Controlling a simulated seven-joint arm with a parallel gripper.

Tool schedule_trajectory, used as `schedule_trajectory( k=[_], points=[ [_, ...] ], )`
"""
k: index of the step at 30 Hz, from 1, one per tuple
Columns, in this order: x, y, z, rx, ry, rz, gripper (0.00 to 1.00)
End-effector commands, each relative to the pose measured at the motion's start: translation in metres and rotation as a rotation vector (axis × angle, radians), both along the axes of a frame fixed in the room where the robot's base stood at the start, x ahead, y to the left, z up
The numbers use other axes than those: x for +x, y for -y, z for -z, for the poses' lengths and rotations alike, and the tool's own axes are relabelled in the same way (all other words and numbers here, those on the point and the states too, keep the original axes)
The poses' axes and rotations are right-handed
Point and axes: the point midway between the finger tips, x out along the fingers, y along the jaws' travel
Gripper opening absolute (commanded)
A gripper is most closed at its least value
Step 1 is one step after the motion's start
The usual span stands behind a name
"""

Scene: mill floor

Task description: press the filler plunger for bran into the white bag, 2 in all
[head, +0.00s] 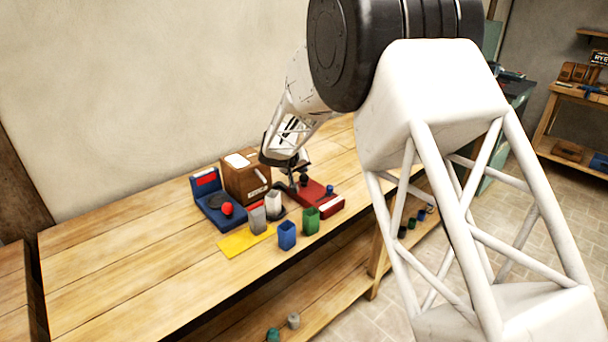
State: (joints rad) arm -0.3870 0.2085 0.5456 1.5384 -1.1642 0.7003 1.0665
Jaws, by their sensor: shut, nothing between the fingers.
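A white bag (273,204) stands upright on the bench among the small coloured bags, close to the brown box. A brown wooden box (246,178) with white labels, too small to read, stands behind it. A flat red unit (318,192) with dark and blue knobs lies to its right; I cannot tell which part is the bran plunger. My gripper (292,186) is shut and empty, pointing down at the left end of the red unit, behind and right of the white bag. Whether it touches a knob is unclear. The bag's contents are not visible.
A blue unit (204,203) with a red display and red knob (227,208) stands left. Grey (257,220), blue (287,236) and green (311,221) bags stand near a yellow mat (234,243). The wooden bench (120,275) is clear at left.

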Motion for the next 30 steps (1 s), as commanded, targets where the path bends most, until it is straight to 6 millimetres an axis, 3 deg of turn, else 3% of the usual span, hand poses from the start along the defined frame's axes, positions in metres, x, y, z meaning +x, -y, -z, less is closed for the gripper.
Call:
schedule_trajectory(
  k=[30],
  points=[
    [-0.0005, 0.0002, 0.0102, -0.001, -0.002, 0.000, 0.00]
  ],
)
